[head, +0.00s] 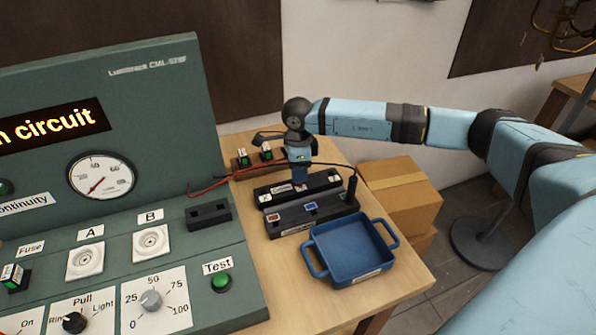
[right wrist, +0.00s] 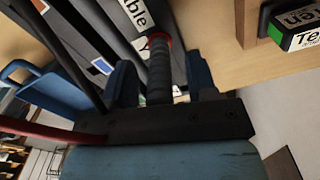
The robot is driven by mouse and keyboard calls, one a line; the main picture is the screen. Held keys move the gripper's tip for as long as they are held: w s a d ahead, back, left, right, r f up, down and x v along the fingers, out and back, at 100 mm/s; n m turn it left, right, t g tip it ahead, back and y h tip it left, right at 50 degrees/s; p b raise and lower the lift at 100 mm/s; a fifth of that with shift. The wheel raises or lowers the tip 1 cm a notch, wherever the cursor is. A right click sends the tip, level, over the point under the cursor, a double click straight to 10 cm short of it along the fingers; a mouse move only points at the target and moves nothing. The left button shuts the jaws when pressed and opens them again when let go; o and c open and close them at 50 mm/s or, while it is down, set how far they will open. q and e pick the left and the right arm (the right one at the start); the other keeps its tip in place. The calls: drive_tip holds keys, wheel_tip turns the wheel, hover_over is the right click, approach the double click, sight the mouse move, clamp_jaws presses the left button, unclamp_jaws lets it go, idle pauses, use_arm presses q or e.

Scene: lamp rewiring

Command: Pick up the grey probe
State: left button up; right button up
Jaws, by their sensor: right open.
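My right gripper (head: 300,180) points down over the black holders on the wooden table, with its fingers low at the rear holder. In the right wrist view its two blue fingers (right wrist: 162,82) are open, one on each side of a dark grey ribbed handle with a red collar, which appears to be the grey probe (right wrist: 160,68). I cannot tell whether either finger touches it. In the head view the gripper hides this probe. Another black probe (head: 351,188) stands upright at the right end of the holders. My left gripper is not in view.
A blue tray (head: 318,262) stands in front of the holders (head: 283,228). The green test panel (head: 150,100) rises at the left. Red and black leads (head: 205,188) run from it to the holders. Small green-topped parts (head: 266,155) sit behind. A cardboard box (head: 405,195) is at the right.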

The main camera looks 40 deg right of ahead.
drive_tip(key=shift+f, duration=0.2)
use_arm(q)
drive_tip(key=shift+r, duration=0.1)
use_arm(e)
clamp_jaws()
drive_tip(key=shift+r, duration=0.15)
